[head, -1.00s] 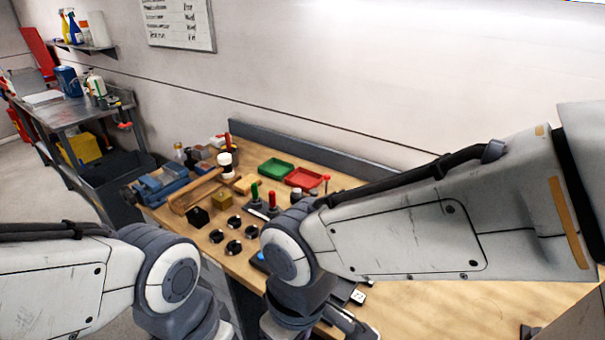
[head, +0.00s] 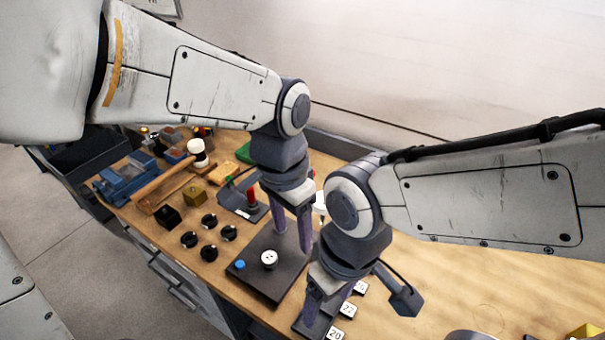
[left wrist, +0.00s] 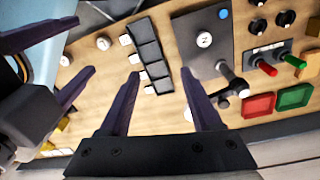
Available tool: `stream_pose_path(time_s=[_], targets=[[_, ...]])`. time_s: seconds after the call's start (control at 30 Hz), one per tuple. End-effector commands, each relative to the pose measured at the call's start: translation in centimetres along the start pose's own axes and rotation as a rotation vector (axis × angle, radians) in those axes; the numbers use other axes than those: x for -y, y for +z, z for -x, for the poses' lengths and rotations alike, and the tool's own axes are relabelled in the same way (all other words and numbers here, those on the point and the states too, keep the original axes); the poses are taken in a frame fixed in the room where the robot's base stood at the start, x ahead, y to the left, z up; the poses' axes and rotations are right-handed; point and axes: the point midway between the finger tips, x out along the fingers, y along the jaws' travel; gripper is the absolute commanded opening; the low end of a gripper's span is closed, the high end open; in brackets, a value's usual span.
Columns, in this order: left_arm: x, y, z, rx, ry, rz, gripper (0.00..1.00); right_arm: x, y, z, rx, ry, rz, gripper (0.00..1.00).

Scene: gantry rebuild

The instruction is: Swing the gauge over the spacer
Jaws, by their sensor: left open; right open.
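A dark fixture plate (head: 262,284) lies on the bench, with a blue dot (head: 240,264) and a white round piece (head: 269,259), which may be the spacer. In the left wrist view the white piece (left wrist: 204,40) is bare on top. A grey swivel arm on a post (left wrist: 232,82), perhaps the gauge, stands at the plate's edge, beside the white piece. My left gripper (head: 293,240) is open and empty above the plate's far side, and hides part of it in the head view. My right gripper (head: 321,312) is open, low, near the plate's right corner.
Several black round holders (head: 209,221) stand left of the plate. Bare bench (head: 455,290) extends to the right.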

Motion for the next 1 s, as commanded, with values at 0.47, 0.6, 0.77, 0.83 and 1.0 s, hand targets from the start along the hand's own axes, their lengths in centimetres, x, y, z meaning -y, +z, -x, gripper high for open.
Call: stream_pose_path(time_s=[0.47,0.6,0.77,0.83,1.0], targets=[[12.5,-13.1,1.9,0.051,-0.029,-0.304,0.64,0.1,-0.1,2.0,0.0,0.0,-0.001,0.78],[13.4,-13.7,1.5,0.055,-0.03,-0.327,0.64,0.1,-0.1,2.1,0.0,0.0,-0.001,0.78],[13.4,-13.6,-0.3,0.057,-0.029,-0.33,0.64,0.2,-0.1,2.5,0.0,0.0,-0.001,0.78],[13.4,-13.6,-1.6,0.059,-0.028,-0.33,0.64,0.2,-0.2,2.9,0.0,0.0,-0.001,0.78],[13.5,-13.4,-4.8,0.057,-0.028,-0.329,0.64,0.3,-0.2,3.8,0.0,0.0,-0.001,0.78]])
